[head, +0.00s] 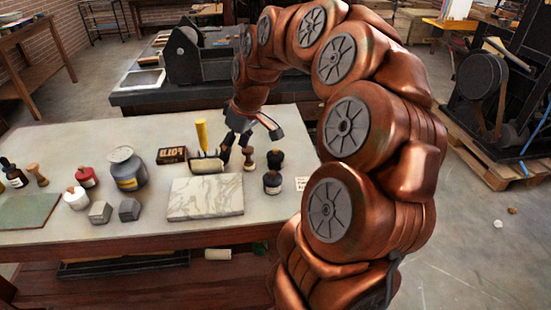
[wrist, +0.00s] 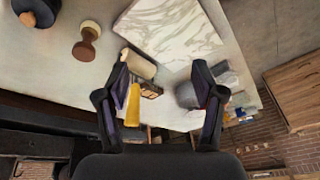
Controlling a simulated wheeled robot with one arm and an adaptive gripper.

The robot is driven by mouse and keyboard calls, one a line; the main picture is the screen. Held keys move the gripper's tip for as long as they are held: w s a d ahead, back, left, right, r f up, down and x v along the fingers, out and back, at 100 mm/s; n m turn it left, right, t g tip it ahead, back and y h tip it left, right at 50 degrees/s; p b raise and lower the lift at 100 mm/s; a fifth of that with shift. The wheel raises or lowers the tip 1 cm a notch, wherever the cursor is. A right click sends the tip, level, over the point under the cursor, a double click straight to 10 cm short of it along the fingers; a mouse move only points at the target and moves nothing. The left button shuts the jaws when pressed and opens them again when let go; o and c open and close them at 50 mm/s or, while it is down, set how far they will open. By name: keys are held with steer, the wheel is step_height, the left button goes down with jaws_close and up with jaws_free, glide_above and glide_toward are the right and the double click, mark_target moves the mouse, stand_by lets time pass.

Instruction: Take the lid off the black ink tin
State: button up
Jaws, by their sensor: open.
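In the head view, a small dark tin (head: 272,182) with a pale label and a knobbed top stands right of the marble slab. A second black knobbed piece (head: 275,159) stands just behind it; I cannot tell for certain which is the black ink tin. My gripper (head: 250,138) is open and empty, above the back right of the bench. In the wrist view, my gripper (wrist: 161,75) has its fingers wide apart. A dark round piece (wrist: 36,12) is partly cut off at the top left, outside the fingers.
A wooden-handled piece (head: 249,157) stands close left of the black pieces. A yellow-handled roller (head: 202,134) stands behind the marble slab (head: 205,196). A grey can (head: 128,169), a red tin (head: 86,177) and a white tin (head: 76,199) are farther left. The bench front is mostly clear.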

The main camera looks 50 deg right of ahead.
steer(key=w+d+f+t, duration=0.1)
steer(key=d+f, duration=0.2)
steer(key=d, duration=0.7)
steer(key=m+h+b, duration=0.1)
glide_toward(277, 150)
steer(key=f, duration=0.2)
steer(key=shift+w+p+x, duration=0.15)
steer(key=shift+p+x, duration=0.2)
steer(key=shift+x, duration=1.6)
steer(key=shift+w+p+x, duration=0.2)
steer(key=shift+p+x, duration=0.15)
steer(key=shift+x, duration=1.55)
steer(key=shift+r, duration=0.1)
steer(key=c, duration=1.2)
steer(key=shift+o, duration=0.2)
